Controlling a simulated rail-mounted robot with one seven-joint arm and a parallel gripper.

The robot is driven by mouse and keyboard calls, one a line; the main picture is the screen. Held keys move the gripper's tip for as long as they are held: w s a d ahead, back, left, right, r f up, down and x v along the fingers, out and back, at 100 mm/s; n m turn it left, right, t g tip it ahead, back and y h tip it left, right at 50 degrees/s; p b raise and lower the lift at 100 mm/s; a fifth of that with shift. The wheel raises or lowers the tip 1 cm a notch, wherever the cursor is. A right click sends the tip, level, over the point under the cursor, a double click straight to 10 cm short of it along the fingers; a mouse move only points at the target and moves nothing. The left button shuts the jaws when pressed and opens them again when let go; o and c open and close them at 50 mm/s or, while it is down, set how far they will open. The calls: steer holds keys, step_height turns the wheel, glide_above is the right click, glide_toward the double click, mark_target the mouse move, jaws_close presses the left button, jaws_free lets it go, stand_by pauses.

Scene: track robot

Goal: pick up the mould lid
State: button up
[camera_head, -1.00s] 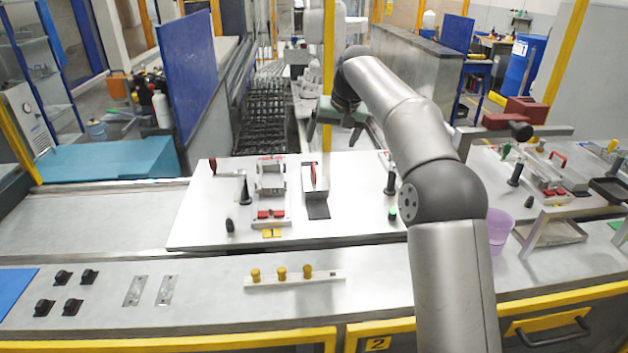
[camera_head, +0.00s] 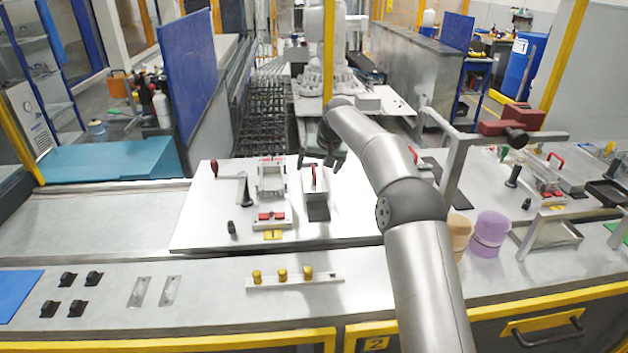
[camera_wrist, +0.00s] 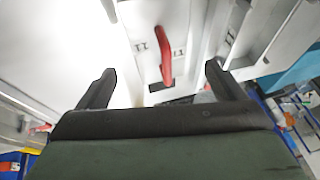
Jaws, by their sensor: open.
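The mould lid (camera_head: 316,184) is a pale block with an upright red handle. It sits on the white worktop, right of a metal fixture. In the wrist view the lid (camera_wrist: 150,25) lies ahead, and its red handle (camera_wrist: 165,52) shows between the fingers. My gripper (camera_head: 318,161) is open and empty, just above and behind the lid in the head view. In the wrist view my gripper (camera_wrist: 160,70) has one finger on each side of the handle, apart from it. The exact gap in height cannot be told.
The metal fixture (camera_head: 271,180) and a crank with a red knob (camera_head: 241,188) stand left of the lid. A purple pot (camera_head: 489,234) and a tan pot (camera_head: 459,232) stand right of my arm. Yellow knobs (camera_head: 282,275) line a front strip.

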steer(key=shift+p+x, duration=0.75)
steer(key=shift+x, duration=1.55)
steer(key=shift+r, duration=0.1)
steer(key=c, duration=1.3)
steer(key=shift+o, duration=0.2)
steer(key=shift+r+b, duration=0.35)
steer(key=shift+r, duration=0.55)
steer(key=s+d+r+b, duration=0.7)
steer(key=s+r, duration=0.4)
steer(key=s, duration=0.1)
